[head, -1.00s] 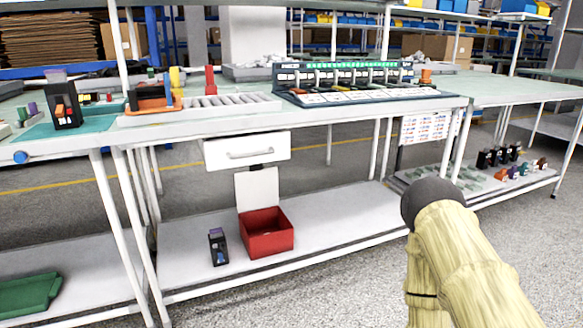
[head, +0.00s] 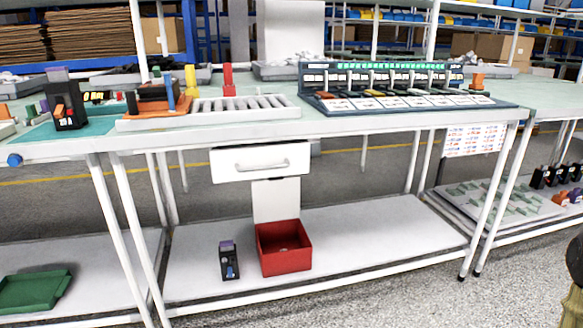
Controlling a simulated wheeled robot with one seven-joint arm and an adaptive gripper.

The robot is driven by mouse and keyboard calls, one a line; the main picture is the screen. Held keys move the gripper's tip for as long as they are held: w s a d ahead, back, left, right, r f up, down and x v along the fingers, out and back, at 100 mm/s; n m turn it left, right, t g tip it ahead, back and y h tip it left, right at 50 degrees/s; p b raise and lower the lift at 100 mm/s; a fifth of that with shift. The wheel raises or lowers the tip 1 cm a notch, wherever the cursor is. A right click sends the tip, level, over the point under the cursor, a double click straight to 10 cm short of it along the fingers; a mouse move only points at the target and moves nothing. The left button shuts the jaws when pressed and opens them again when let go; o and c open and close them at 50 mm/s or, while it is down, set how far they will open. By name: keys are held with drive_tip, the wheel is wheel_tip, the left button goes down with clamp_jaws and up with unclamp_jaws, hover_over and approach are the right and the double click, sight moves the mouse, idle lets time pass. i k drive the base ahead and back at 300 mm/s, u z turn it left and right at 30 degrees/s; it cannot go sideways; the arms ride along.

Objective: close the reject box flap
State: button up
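The red reject box (head: 284,262) stands on the lower shelf under the middle of the bench. Its top is open, and I can see into it; a small light spot shows inside, too small to make out. A pale flat panel (head: 275,201), which looks like its flap, stands upright at the box's back edge, below the white drawer. Part of my arm shows at the right edge of the head view, well away from the box. My gripper is not in view.
A small black breaker (head: 229,260) stands on the shelf just left of the box. A white drawer (head: 260,161) hangs above the flap. Bench legs (head: 490,208) flank the shelf. The shelf right of the box is clear. A green tray (head: 35,290) lies at far left.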

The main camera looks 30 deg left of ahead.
sight(276, 198)
drive_tip(key=i, duration=0.3)
drive_tip(key=u, duration=0.85)
